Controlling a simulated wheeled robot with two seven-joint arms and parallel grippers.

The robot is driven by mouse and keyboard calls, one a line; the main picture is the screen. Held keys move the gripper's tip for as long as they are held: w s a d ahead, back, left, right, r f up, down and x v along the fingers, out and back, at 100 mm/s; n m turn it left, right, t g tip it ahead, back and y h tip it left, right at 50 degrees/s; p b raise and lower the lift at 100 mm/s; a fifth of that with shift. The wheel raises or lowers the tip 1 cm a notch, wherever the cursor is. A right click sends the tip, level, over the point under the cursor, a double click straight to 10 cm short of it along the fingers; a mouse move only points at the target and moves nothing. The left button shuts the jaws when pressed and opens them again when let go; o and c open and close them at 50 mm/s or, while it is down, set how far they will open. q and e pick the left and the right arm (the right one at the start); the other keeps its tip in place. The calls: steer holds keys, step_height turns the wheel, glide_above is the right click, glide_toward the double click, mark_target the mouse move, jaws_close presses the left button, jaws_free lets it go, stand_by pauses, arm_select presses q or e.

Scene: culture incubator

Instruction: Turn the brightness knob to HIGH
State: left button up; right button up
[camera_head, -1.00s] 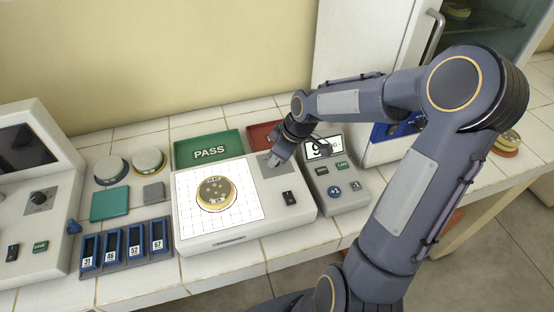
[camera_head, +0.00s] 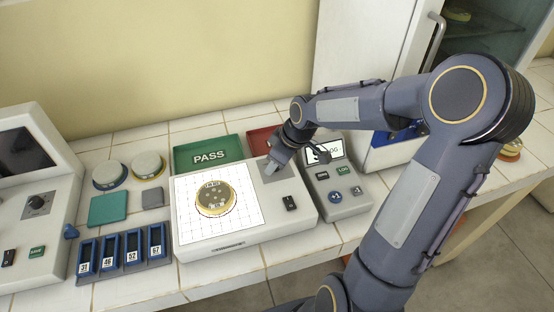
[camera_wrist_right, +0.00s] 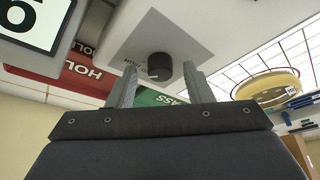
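The light box (camera_head: 240,236) stands mid-counter with a dish (camera_head: 214,197) on its lit grid. A grey plate (camera_head: 287,176) at its upper right carries the black knob, which my right gripper hides in the head view. In the right wrist view the knob (camera_wrist_right: 159,66) shows on its pale plate (camera_wrist_right: 185,38), with lettering beside it partly readable. My right gripper (camera_head: 271,168) is at the plate. Its two fingers are apart, with the knob between the tips and visible gaps on both sides. My left gripper is not in view.
The green PASS tray (camera_head: 190,164) and red tray (camera_head: 262,139) lie behind. Another device with a knob (camera_head: 38,203) stands left, near blue slots (camera_head: 122,272).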

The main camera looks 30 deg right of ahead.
steer(key=v, duration=0.7)
steer(key=shift+r, duration=0.4)
steer(key=shift+s, duration=0.1)
